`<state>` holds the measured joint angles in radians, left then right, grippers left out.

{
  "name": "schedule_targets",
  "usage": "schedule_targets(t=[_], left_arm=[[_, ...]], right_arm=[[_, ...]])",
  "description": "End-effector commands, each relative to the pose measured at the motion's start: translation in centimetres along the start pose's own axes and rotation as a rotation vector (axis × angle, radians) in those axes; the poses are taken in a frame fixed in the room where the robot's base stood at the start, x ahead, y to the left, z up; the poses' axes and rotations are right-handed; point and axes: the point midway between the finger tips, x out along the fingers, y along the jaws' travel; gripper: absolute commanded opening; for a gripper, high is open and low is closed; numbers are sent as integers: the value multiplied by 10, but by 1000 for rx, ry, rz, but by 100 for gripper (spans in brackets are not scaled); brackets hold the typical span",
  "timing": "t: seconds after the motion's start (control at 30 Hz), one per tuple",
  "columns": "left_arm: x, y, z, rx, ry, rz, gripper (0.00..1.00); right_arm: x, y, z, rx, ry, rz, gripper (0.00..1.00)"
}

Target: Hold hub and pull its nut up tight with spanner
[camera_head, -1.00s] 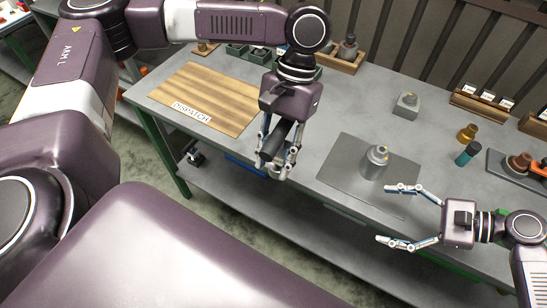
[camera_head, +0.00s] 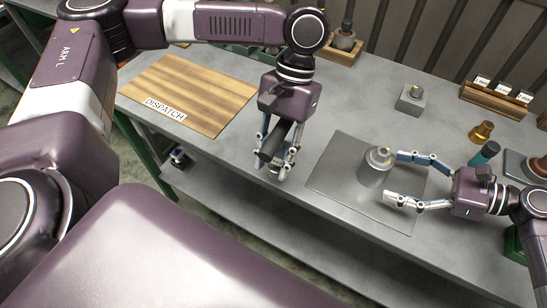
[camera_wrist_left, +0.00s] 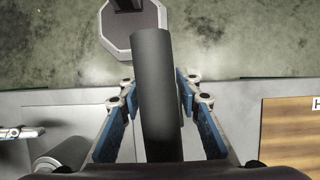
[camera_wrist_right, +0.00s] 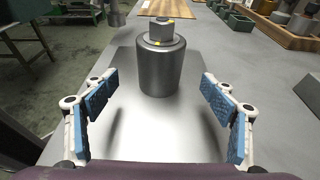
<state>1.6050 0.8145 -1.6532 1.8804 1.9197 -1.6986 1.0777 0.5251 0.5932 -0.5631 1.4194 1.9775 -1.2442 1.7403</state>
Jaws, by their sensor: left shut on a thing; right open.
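The hub (camera_head: 374,170) is a grey metal cylinder standing upright on the dark grey mat, with a nut (camera_head: 380,152) on top. In the right wrist view the hub (camera_wrist_right: 160,65) stands ahead between the fingers, its hex nut (camera_wrist_right: 161,31) showing a small yellow mark. My right gripper (camera_head: 394,176) is open, its fingers reaching to the hub's right side. My left gripper (camera_head: 278,165) is shut on a dark cylindrical handle (camera_head: 272,142), held left of the mat near the table's front edge. It also shows in the left wrist view (camera_wrist_left: 155,90). I cannot see the spanner's jaw clearly.
The grey mat (camera_head: 330,185) lies under the hub. A wooden DISPATCH board (camera_head: 190,90) is at the left. A grey block (camera_head: 410,100), a brass piece (camera_head: 481,132) and a teal-capped cylinder (camera_head: 484,153) stand at the right. Bench between board and mat is clear.

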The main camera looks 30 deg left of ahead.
Motion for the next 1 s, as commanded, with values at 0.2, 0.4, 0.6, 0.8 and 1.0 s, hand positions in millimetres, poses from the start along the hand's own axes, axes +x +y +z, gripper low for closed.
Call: schedule_targets(t=[0.2, 0.4, 0.6, 0.8, 1.0], left_arm=[[-7, 0, 2, 0, 1, 1, 0], [-10, 0, 4, 0, 1, 1, 0], [-10, 0, 4, 0, 1, 1, 0], [-10, 0, 4, 0, 1, 1, 0], [-10, 0, 4, 0, 1, 1, 0]], right_arm=[[28, 0, 4, 0, -3, 2, 78], [44, 0, 2, -1, -1, 0, 78], [49, 0, 1, -1, -1, -1, 78], [49, 0, 0, -2, 0, 0, 78], [49, 0, 0, -2, 0, 0, 57]])
